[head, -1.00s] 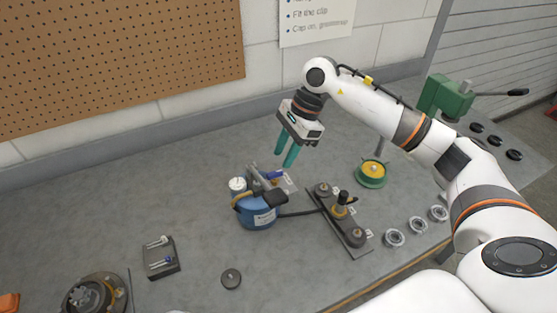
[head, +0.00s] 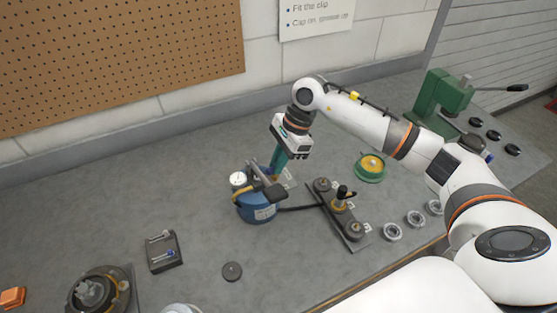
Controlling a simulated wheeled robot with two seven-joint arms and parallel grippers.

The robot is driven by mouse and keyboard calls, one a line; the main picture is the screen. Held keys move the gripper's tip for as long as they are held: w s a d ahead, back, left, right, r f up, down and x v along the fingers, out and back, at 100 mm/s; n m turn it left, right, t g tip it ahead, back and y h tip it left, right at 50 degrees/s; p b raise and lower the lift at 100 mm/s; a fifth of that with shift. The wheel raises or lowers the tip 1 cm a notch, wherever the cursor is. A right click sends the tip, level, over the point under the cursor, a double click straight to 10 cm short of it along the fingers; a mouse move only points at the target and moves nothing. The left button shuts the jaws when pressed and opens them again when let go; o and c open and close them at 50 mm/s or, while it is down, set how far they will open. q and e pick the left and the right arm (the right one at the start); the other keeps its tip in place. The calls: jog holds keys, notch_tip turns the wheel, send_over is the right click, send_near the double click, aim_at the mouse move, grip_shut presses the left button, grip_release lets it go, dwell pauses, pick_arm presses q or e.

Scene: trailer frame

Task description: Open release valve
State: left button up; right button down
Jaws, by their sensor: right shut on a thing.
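A small blue hand pump (head: 258,209) stands on the grey bench, with a round gauge (head: 238,179), a dark lever and a black hose. My right gripper (head: 276,172) points down just behind the pump, its green fingers close together. It is shut on a small blue part at the pump's rear, apparently the release valve, which the fingers mostly hide. Whether the valve is turned cannot be seen. My left gripper is not in view.
The hose runs to a dark fixture plate (head: 340,212) with posts. A green-yellow round part (head: 370,167), metal rings (head: 392,232) and a green press (head: 440,105) lie to the right. A pin block (head: 164,252) and black disc (head: 232,271) are left. Bench behind is clear.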

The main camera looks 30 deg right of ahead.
jog(key=shift+f+m+t+b, duration=0.1)
jog(key=shift+m+t+b, duration=0.2)
jog(key=shift+m+b, duration=0.45)
jog(key=m+t+b, duration=0.1)
jog(key=m+b, duration=0.2)
jog(key=shift+s+h, duration=0.2)
jog(key=shift+h, duration=0.1)
jog(key=m+b, duration=0.1)
jog(key=m, duration=0.1)
jog(key=m+t+b, duration=0.1)
jog(key=m, duration=0.1)
jog(key=shift+s+a+t+h+b, duration=0.1)
jog(key=shift+a+t+h+b, duration=0.05)
jog(key=shift+t+h+b, duration=0.2)
jog(key=m+b, duration=0.1)
jog(key=m+h+b, duration=0.1)
jog(key=m, duration=0.1)
jog(key=shift+s+a+m+t+b, duration=0.1)
jog(key=shift+a+m+t+b, duration=0.05)
jog(key=shift+m+t+b, duration=0.15)
jog(key=m+b, duration=0.1)
jog(key=m+h+b, duration=0.1)
jog(key=m, duration=0.1)
jog(key=shift+a+t+h, duration=0.15)
jog(key=shift+t+h, duration=0.1)
jog(key=shift+r+m+h+b, duration=0.2)
jog(key=shift+m+h+b, duration=0.35)
jog(key=shift+m, duration=0.8)
